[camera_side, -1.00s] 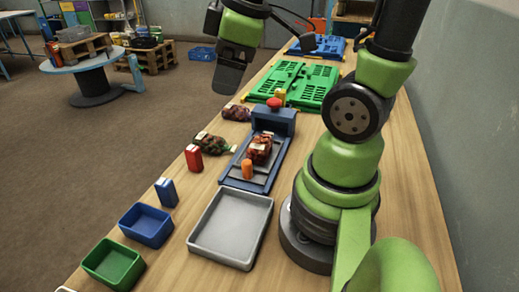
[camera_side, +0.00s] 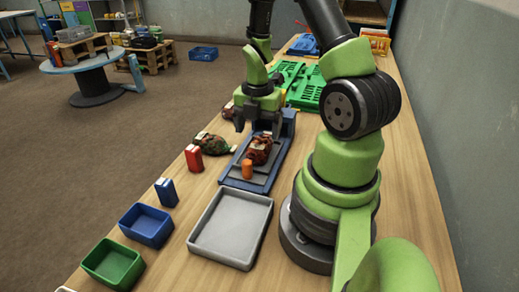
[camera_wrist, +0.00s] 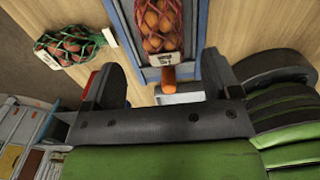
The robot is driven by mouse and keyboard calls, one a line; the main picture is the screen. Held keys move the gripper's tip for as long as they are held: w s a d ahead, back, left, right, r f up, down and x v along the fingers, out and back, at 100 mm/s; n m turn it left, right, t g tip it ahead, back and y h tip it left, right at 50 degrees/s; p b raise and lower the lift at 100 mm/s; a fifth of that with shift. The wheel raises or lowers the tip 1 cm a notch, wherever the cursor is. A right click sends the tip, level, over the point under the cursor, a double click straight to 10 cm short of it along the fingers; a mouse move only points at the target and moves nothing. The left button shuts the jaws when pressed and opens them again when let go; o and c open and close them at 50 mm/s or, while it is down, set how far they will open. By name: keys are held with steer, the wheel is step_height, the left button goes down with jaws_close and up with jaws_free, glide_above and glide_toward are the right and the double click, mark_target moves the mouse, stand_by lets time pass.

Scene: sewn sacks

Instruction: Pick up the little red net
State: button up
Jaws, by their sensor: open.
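A little red net (camera_side: 259,151) of round brownish things, with a white label, lies on the grey plate of a blue device (camera_side: 233,176). In the wrist view the red net (camera_wrist: 160,25) lies beyond the jaws, left of the right finger. My gripper (camera_side: 257,130) is open and empty, above and just behind the net in the side view. It partly hides the device's raised back end. An orange cylinder (camera_side: 247,168) stands at the near end of the net; it also shows in the wrist view (camera_wrist: 168,75).
A green net (camera_side: 213,145) lies left of the device; another net (camera_side: 228,110) is behind it. A red box (camera_side: 194,158) and a blue box (camera_side: 166,192) stand along the left edge. A grey tray (camera_side: 217,258), blue bin (camera_side: 146,241) and green bin (camera_side: 97,284) are in front.

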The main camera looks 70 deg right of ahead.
mark_target(259, 143)
steer(key=shift+s+d+f, duration=0.1)
steer(key=shift+s+f, duration=0.05)
steer(key=shift+f, duration=2.6)
steer(key=c, duration=1.1)
steer(key=shift+r, duration=0.1)
steer(key=shift+c, duration=0.2)
